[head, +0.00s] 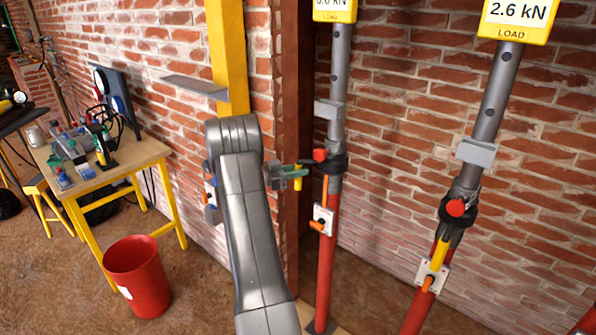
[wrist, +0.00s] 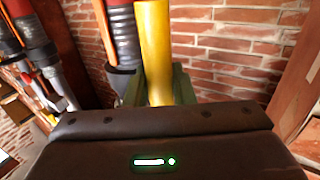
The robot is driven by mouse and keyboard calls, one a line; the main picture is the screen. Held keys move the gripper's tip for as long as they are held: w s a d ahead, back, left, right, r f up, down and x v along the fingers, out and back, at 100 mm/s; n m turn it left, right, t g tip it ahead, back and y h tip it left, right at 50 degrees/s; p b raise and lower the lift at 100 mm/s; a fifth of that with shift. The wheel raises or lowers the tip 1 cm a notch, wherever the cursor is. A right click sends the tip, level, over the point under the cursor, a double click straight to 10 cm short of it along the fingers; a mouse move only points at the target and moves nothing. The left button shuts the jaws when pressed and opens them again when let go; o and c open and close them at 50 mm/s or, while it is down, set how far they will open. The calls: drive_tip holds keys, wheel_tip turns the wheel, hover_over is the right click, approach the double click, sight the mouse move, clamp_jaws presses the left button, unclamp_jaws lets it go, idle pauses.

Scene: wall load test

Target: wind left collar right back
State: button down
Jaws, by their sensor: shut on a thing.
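The left collar (head: 334,166) is a black ring with a red knob (head: 320,155), around the left prop between its grey upper tube and red lower tube. My gripper (head: 296,172) has green fingers and is just left of this collar. It is shut on a yellow handle (head: 298,184), which also shows as a thick yellow bar between the fingers in the wrist view (wrist: 154,50). The collar shows beside it there (wrist: 121,72). The joint between handle and collar is not clear. The left load display (head: 335,8) is cut off at the top.
A right prop (head: 490,100) has its own collar with a hanging yellow handle (head: 440,252) and a display (head: 517,18) reading 2.6 kN. A brick wall stands close behind. A red bucket (head: 138,280) and a workbench (head: 125,165) stand left.

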drive_tip(key=shift+w+r, duration=0.1)
drive_tip(key=shift+r, duration=0.05)
drive_tip(key=c, duration=1.3)
unclamp_jaws()
drive_tip(key=shift+d, duration=0.1)
drive_tip(key=b+v, duration=0.1)
drive_tip(key=v, duration=1.3)
drive_tip(key=shift+w+b, duration=0.15)
drive_tip(key=shift+b, duration=0.25)
drive_tip(key=shift+d, duration=0.1)
drive_tip(key=p+x, duration=0.1)
drive_tip(key=x, duration=1.2)
drive_tip(key=shift+d+p, duration=0.4)
